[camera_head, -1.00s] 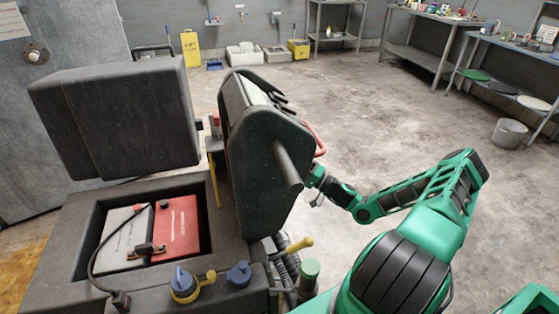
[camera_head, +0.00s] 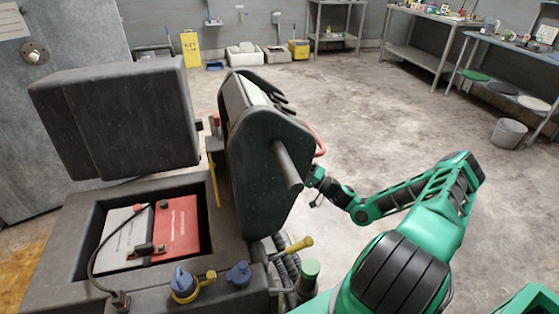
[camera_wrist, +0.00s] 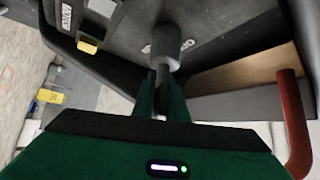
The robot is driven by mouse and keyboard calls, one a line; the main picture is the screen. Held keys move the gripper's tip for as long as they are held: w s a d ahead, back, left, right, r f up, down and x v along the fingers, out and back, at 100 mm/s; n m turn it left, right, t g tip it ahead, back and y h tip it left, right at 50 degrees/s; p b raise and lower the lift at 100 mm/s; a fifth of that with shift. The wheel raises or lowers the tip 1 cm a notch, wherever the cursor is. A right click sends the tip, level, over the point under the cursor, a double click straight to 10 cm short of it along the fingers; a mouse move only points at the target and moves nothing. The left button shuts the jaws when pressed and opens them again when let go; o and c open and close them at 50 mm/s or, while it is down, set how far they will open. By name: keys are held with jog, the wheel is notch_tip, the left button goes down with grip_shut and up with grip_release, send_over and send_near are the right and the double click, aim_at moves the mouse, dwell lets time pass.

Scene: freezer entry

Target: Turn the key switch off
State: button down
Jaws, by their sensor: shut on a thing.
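The key switch (camera_wrist: 167,45) shows in the wrist view as a grey rounded cylinder standing out from the dark panel, with a small light plate at its base. My gripper (camera_wrist: 160,92) points at it from below, its two green fingers closed around its near end. What lies between the fingertips is mostly hidden. In the head view my gripper (camera_head: 315,182) is at the far right side of the machine's dark upright console (camera_head: 262,165). The key switch is hidden there behind the console.
A red curved handle (camera_wrist: 294,125) is close on the right of my gripper in the wrist view. A yellow switch (camera_wrist: 88,45) sits on the panel to the left. A grey bar (camera_head: 287,165) juts from the console. The floor (camera_head: 400,130) beyond is clear.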

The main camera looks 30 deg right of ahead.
jog(key=shift+d+f, duration=0.2)
jog(key=shift+f, duration=0.2)
dwell(0.5)
jog(key=c, duration=1.9)
grip_release()
jog(key=shift+w, duration=0.1)
jog(key=shift+o, duration=0.2)
jog(key=shift+r, duration=0.1)
jog(key=v, duration=1)
jog(key=shift+s+d, duration=0.25)
jog(key=shift+s, duration=0.05)
